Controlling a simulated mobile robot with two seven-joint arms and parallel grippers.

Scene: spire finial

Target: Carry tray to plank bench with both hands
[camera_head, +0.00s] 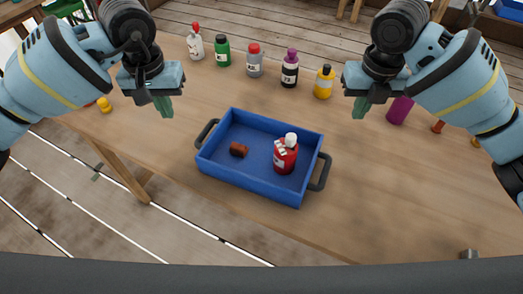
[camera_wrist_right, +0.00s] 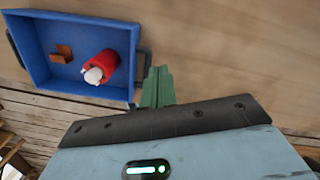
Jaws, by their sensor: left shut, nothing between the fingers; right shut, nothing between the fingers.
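The blue tray (camera_head: 248,188) has a dark handle at each end and sits on the wooden table (camera_head: 375,215). A red bottle with a white cap (camera_head: 285,156) and a small brown piece (camera_head: 239,149) are inside it. My left gripper (camera_head: 164,107) is shut and empty above the table, up and left of the tray. My right gripper (camera_head: 359,108) is shut and empty, up and right of the tray. In the right wrist view the green fingers (camera_wrist_right: 158,86) are together, with the tray (camera_wrist_right: 60,14) beyond them at upper left. The plank bench cannot be made out for certain.
Several bottles line the table's far side, including a white one (camera_head: 195,43), a green one (camera_head: 222,50), a grey one (camera_head: 255,61), a dark one (camera_head: 289,69) and a yellow one (camera_head: 324,82). A purple item (camera_head: 399,110) is under my right arm.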

